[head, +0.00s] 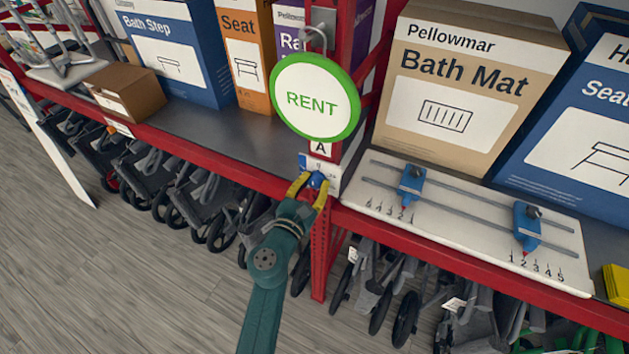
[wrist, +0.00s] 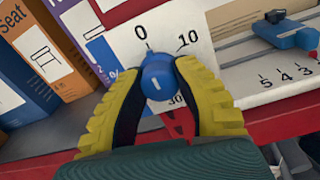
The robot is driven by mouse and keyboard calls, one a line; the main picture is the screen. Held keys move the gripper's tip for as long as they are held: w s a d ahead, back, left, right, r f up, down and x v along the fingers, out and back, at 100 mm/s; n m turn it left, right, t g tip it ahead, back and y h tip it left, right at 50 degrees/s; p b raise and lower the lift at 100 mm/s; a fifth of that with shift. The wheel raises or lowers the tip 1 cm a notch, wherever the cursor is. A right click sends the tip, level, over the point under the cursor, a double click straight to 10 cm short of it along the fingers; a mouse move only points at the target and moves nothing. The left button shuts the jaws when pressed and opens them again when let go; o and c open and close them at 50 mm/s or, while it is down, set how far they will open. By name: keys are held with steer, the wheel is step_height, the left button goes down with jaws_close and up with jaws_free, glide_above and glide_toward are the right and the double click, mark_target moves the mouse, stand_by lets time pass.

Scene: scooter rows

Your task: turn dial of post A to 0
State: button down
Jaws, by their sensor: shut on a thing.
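Post A is the red upright with the label A (head: 320,148) below the green-rimmed RENT sign. Its white dial plate (wrist: 215,75) shows 0 at upper left, 10 at upper right and 30 at the bottom, partly covered. The blue dial (wrist: 158,78) has a narrow tip on its upper side toward the 0 and a short white mark on its face. My gripper (wrist: 160,70) has its yellow fingers shut on the dial, one on each side. In the head view my gripper (head: 313,183) is at the post, and its fingers cover much of the dial.
A white board with rails and two blue sliders (head: 410,185) lies right of the post, in front of the Bath Mat box (head: 470,80). The red shelf edge (head: 220,165) runs left of the post.

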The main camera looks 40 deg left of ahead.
steer(key=shift+f, duration=0.15)
steer(key=c, duration=0.7)
jaws_free()
steer(key=shift+w, duration=0.1)
steer(key=shift+r, duration=0.2)
steer(key=v, duration=1.2)
